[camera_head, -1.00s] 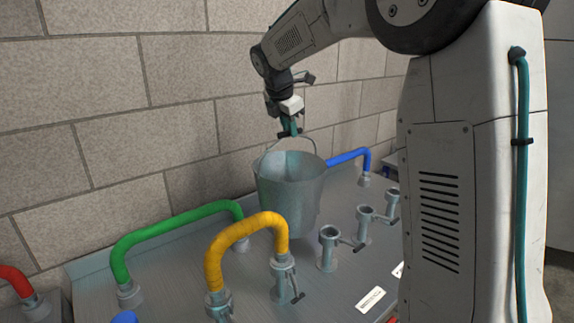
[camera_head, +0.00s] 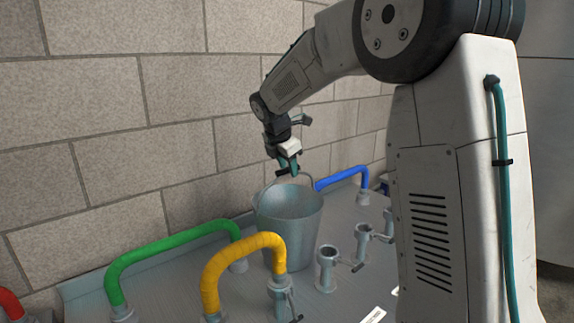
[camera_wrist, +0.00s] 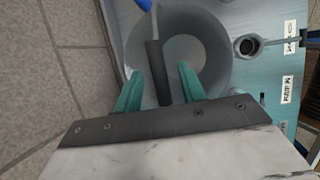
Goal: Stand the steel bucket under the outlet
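The steel bucket (camera_head: 289,235) stands upright, apparently on the metal bench, between the yellow hose and the blue hose. Its base is partly hidden by the yellow hose. My gripper (camera_head: 288,170) is just above the rim, at the bucket's raised handle. In the wrist view my teal fingers (camera_wrist: 160,75) are apart, with the dark handle grip (camera_wrist: 156,72) between them and a visible gap on each side. The bucket (camera_wrist: 205,50) opens below, and it looks empty. I cannot tell which fitting is the outlet.
A green hose (camera_head: 165,245), a yellow hose (camera_head: 240,245) and a blue hose (camera_head: 345,176) arch over the bench (camera_head: 195,285). Small tap fittings (camera_head: 327,262) stand right of the bucket. A block wall (camera_head: 100,140) rises behind. A red hose end (camera_head: 10,305) is at far left.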

